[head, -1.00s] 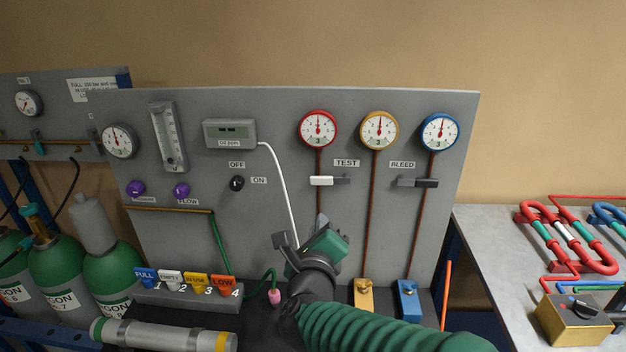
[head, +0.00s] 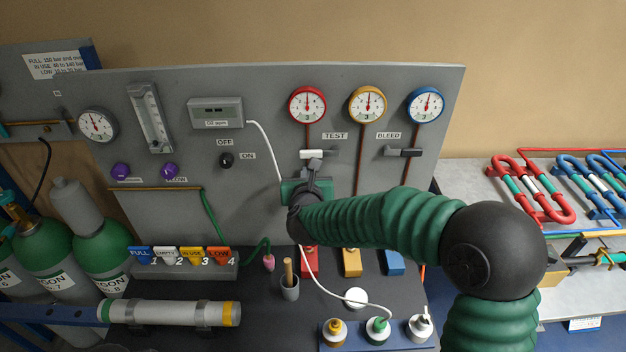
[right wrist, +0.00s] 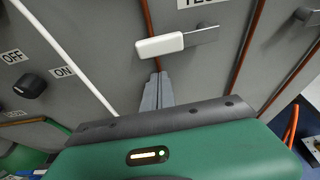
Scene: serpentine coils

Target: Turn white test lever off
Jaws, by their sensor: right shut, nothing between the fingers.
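The white test lever (head: 304,154) is on the grey panel (head: 240,170), below the TEST label and the red-rimmed gauge. It lies nearly level; in the right wrist view, the white handle (right wrist: 160,45) is at the left end of its grey plate. My right gripper (head: 313,162) is shut and empty, with its fingertips just below the lever and partly overlapping it in the head view. In the right wrist view, the closed fingers (right wrist: 158,80) point up at the handle with a small gap visible; contact is unclear. My left gripper is not in view.
A dark bleed lever (head: 405,153) sits to the right. A white cable (head: 264,145) runs down left of my gripper, and a black ON/OFF knob (head: 227,160) is further left. Bottles and a cup (head: 289,288) stand on the bench below.

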